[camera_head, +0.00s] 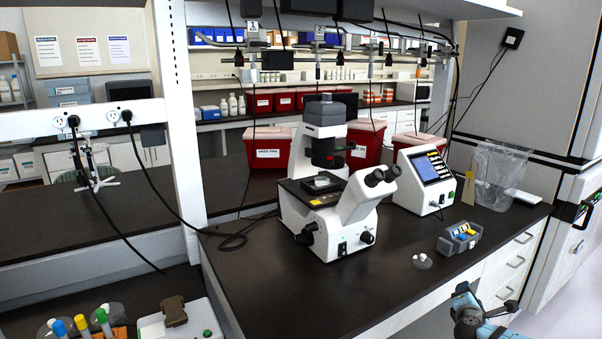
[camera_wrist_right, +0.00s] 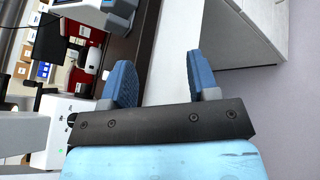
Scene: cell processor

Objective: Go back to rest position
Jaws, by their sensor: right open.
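My right gripper (camera_wrist_right: 158,78) is open in the right wrist view. Its two blue fingers stand apart, with nothing between them. In the head view, a light-blue and dark part of my right arm shows at the bottom right, in front of the bench's drawers. My left gripper is not in view.
The dark bench (camera_head: 390,285) carries a white microscope (camera_head: 345,225), a white device with a screen (camera_head: 428,180), a grey rack (camera_head: 459,240) and a small clear dish (camera_head: 422,261). White drawers (camera_head: 512,270) face the arm. Colored-cap tubes (camera_head: 80,324) stand at bottom left.

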